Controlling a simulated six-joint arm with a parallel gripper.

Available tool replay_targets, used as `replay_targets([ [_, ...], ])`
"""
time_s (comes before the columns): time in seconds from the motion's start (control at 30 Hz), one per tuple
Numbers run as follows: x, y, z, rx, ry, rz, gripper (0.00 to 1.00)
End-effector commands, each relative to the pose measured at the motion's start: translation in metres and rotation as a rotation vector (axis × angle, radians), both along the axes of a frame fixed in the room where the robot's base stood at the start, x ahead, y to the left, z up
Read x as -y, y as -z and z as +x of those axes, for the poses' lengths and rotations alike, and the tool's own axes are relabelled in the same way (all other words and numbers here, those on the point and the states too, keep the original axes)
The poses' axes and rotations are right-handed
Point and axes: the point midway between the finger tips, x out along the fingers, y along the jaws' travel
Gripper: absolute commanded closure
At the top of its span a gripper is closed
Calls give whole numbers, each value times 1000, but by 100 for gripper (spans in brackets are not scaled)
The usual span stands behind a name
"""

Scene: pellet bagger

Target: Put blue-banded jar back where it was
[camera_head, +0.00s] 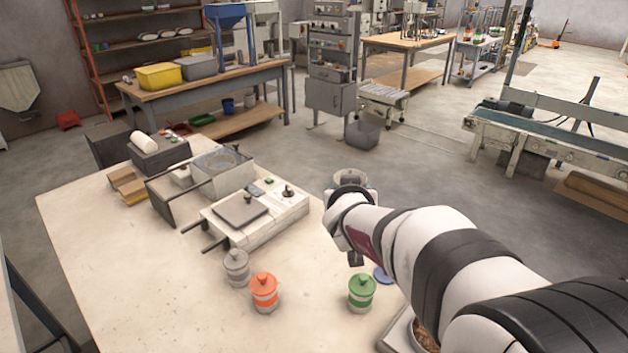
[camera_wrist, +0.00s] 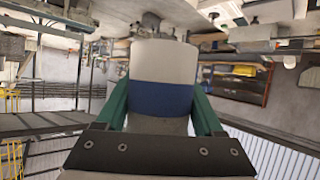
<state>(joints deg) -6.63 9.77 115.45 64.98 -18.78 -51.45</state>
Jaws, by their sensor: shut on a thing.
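My gripper (camera_wrist: 160,105) is shut on the blue-banded jar (camera_wrist: 163,97), with one green finger on each side of it in the wrist view. The jar is whitish with a wide blue band. In the head view my wrist is raised over the right part of the bench, and a pale round end, likely the jar's, shows just beyond it. I cannot tell the jar's exact tilt. A flat blue disc (camera_head: 384,274) lies on the bench, partly hidden by my arm. A green-banded jar (camera_head: 361,293) stands just left of it.
An orange-banded jar (camera_head: 264,292) and a grey-banded jar (camera_head: 236,267) stand further left on the bench (camera_head: 120,290). A white machine with a dark plate (camera_head: 240,212) stands behind them. A pale tray with pellets (camera_head: 402,334) is partly under my arm. The bench's left front is clear.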

Motion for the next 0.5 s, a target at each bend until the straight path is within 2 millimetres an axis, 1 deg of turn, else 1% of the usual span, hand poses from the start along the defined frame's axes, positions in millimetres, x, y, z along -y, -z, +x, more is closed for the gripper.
replay_targets([
  [0.03,-3,9,15,-4,33,2,100],
  [0.1,-5,29,36,-6,112,8,100],
  [0.17,-6,51,51,-6,190,12,100],
  [0.23,-6,82,62,-3,288,18,100],
  [0.27,-7,96,65,-1,331,22,100],
  [0.3,-7,115,68,2,387,28,100],
  [0.4,-8,158,67,10,510,37,100],
  [0.5,-9,189,62,17,594,47,100],
])
